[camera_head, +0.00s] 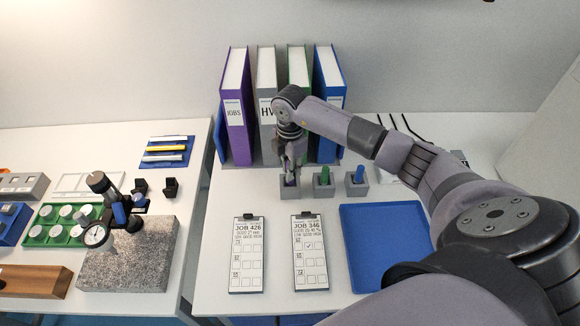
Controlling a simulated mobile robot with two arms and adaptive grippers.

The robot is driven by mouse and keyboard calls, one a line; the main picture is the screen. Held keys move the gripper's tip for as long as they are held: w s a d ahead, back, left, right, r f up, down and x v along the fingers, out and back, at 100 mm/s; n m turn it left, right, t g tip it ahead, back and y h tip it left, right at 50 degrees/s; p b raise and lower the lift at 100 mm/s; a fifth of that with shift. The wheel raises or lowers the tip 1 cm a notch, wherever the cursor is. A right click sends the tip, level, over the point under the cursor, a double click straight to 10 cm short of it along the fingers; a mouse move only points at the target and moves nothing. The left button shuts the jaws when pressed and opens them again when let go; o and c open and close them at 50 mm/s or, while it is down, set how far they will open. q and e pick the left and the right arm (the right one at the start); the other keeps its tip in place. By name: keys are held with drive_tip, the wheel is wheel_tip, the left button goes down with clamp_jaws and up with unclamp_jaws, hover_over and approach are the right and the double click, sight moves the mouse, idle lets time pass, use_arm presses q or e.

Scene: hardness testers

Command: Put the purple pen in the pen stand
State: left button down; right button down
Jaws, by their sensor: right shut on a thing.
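My right gripper (291,160) points down over the leftmost of three small grey blocks. It is shut on the purple pen (290,180), of which only a small purple part shows between the fingers and the block. The leftmost grey block (290,194) is right under the pen; I cannot tell how deep the pen sits in it. The middle grey block (324,191) holds a green upright piece (324,176), and the right grey block (357,189) holds a blue one (360,174). I cannot tell for sure which thing is the pen stand. My left gripper is not in view.
Binders, including a purple one (236,108) and a blue one (329,100), stand behind the gripper. Two job cards (246,277) (310,275) and an empty blue tray (375,245) lie in front. A dial gauge stand on a granite block (130,262) is on the left table.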

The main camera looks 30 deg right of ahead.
drive_tip(key=shift+f+b, duration=0.95)
drive_tip(key=shift+f, duration=0.5)
drive_tip(key=c, duration=1.4)
unclamp_jaws()
drive_tip(key=shift+c, duration=0.2)
drive_tip(key=shift+r, duration=0.1)
wheel_tip(320, 180, up, 12)
